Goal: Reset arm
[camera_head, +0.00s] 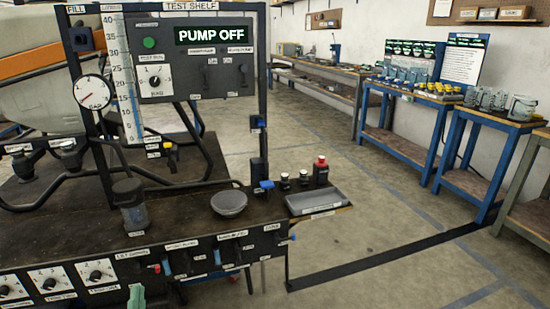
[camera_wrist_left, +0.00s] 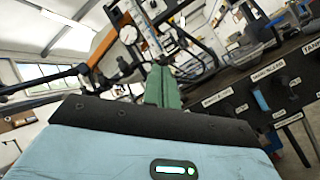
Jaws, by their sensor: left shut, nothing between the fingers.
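My left gripper (camera_head: 136,297) shows at the bottom edge of the head view as green fingertips in front of the test shelf's front panel (camera_head: 205,254). In the left wrist view its two green fingers (camera_wrist_left: 162,88) are pressed together with nothing between them. The fingers point toward the test shelf, and I cannot tell how far they are from the panel. My right gripper is in neither view.
Blue-legged benches (camera_head: 402,150) line the right wall. Open floor lies between.

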